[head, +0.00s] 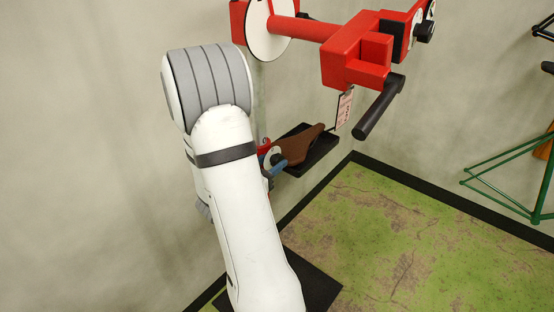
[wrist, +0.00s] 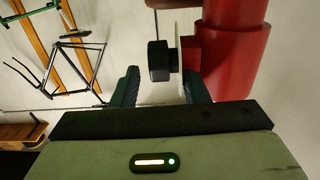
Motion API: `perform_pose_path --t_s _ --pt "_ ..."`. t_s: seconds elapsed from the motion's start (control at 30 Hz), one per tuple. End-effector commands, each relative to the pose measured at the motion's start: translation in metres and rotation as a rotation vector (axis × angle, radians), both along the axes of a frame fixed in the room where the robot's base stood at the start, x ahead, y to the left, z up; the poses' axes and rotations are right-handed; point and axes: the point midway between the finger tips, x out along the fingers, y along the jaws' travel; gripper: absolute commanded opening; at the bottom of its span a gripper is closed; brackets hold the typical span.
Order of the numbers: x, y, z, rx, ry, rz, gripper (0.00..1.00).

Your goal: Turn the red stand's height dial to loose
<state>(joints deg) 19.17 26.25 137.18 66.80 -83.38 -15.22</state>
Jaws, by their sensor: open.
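In the wrist view a black round knob (wrist: 158,62), which looks like the height dial, projects sideways from a red collar on the red stand (wrist: 235,45). A pale plate (wrist: 179,40) stands edge-on behind it. My gripper (wrist: 160,86) is open, its two dark teal fingers on either side below the knob, with nothing held. Its right finger is close to the red collar; I cannot tell whether it touches. The dial's markings and setting cannot be read. In the head view the stand's red upper part (head: 318,30) shows; my white arm covers much of the lower stand.
In the head view a brown saddle (head: 300,146) lies on a black tray (head: 322,152) beside my arm. A tag (head: 343,108) hangs under the red clamp, near a black handle (head: 379,107). A green bike frame (head: 500,178) is at the right. The green mat (head: 400,235) is clear.

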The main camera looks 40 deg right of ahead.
Motion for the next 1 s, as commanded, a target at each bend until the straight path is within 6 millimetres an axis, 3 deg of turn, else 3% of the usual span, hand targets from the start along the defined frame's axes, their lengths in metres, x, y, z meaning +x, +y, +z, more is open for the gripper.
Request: perform_pose_path --t_s 0.2,0.53,0.97,1.0 --pt "0.002 -0.023 -0.001 0.001 -0.001 -0.001 0.41" --pt "0.002 -0.026 0.0 0.001 0.0 0.001 0.41" --pt "0.0 -0.027 -0.001 0.002 0.001 -0.004 0.06" --pt "0.001 -0.019 -0.001 0.003 0.002 -0.001 0.04"
